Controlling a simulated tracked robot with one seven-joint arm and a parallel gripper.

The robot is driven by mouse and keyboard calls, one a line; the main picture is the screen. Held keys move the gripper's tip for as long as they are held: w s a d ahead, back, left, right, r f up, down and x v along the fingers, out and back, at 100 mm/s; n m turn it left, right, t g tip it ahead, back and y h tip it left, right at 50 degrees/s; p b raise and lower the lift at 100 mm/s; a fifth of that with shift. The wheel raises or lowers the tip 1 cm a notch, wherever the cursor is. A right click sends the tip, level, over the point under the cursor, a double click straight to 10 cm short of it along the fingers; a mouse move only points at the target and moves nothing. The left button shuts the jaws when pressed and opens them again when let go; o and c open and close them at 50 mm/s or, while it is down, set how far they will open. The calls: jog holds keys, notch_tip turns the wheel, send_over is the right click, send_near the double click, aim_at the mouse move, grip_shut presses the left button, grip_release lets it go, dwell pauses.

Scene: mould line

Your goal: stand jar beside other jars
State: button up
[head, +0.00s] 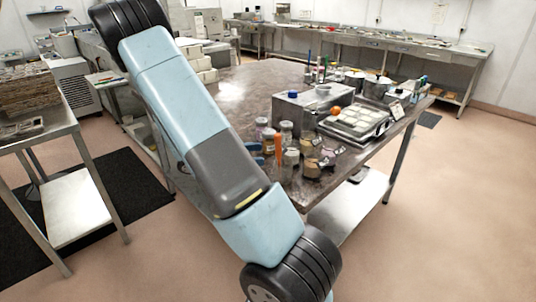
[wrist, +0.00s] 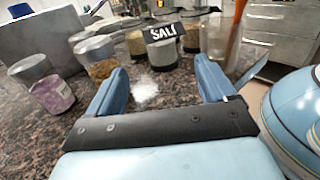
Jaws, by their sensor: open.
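In the wrist view my gripper (wrist: 160,84) is open and empty, its two blue fingers apart just above the dark speckled tabletop (wrist: 60,140). Beyond the fingers stands a jar with a black "SALT" label (wrist: 164,48). To its left is a metal-lidded jar with yellowish contents (wrist: 100,62). At far left is a jar with purple contents (wrist: 52,94); the slanted view leaves unclear whether it is upright. A clear glass (wrist: 220,40) holding an orange stick is by the right finger.
A grey metal box (head: 300,108) stands behind the jars, with a tray of white pieces (head: 355,122) to its right. A white patch (wrist: 146,88) shows on the tabletop between my fingers. The orange stick (head: 278,146) rises among the jars. Floor is clear at right.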

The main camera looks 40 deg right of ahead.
jog(key=shift+w+a, duration=0.35)
jog(key=shift+a, duration=0.2)
jog(key=shift+a+r, duration=0.15)
jog(key=s+a+r+m+t+y, duration=0.5)
jog(key=s+a+r+t+y, duration=0.2)
jog(key=a+r, duration=0.3)
jog(key=s+a+r+m+t+y, duration=0.6)
jog(key=s+a+r+t+y, duration=0.2)
jog(key=s+a+r, duration=0.2)
jog(key=shift+s+a+r, duration=0.15)
jog(key=shift+r, duration=1)
